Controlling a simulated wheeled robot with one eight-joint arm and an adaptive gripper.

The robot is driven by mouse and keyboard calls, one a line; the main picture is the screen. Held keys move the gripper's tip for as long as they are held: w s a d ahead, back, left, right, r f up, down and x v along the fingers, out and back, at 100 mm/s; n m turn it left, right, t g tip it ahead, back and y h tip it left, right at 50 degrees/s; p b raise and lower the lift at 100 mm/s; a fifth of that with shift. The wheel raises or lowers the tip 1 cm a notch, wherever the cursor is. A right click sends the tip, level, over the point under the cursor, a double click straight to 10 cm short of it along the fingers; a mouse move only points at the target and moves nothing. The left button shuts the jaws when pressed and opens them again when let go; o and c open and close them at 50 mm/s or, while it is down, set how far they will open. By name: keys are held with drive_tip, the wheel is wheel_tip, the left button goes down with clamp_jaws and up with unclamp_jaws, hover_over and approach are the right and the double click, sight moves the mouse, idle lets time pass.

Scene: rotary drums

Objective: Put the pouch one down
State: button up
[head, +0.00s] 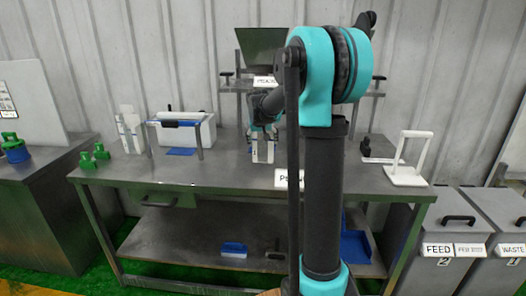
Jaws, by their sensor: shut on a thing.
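My gripper (263,151) points down above the middle of the grey metal table (215,175), in front of the back wall. My teal and black arm hides part of the table to the right of the gripper.
A white box with a blue-edged frame (180,123) stands left of the gripper. Green pieces (95,156) are at the table's left end; a white stand (408,162) is at the right. Bins (455,236) stand at far right.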

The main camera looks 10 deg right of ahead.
sight(262, 146)
drive_tip(key=shift+a+f, duration=0.15)
drive_tip(key=shift+f, duration=1.95)
drive_tip(key=o, duration=1.9)
drive_tip(key=shift+f, duration=0.1)
drive_tip(key=shift+c, duration=0.2)
drive_tip(key=v, duration=1.2)
drive_tip(key=s+f, duration=0.7)
drive_tip(key=s, duration=0.4)
drive_tip(key=s+a+f+n+g+y, duration=0.1)
drive_tip(key=s+f, duration=0.7)
drive_tip(key=s, duration=0.3)
drive_tip(key=s+f+n+y, duration=0.1)
drive_tip(key=s+f, duration=0.6)
drive_tip(key=s, duration=0.4)
drive_tip(key=shift+a+f+g, duration=0.2)
drive_tip(key=shift+g, duration=0.2)
drive_tip(key=shift+s, duration=0.1)
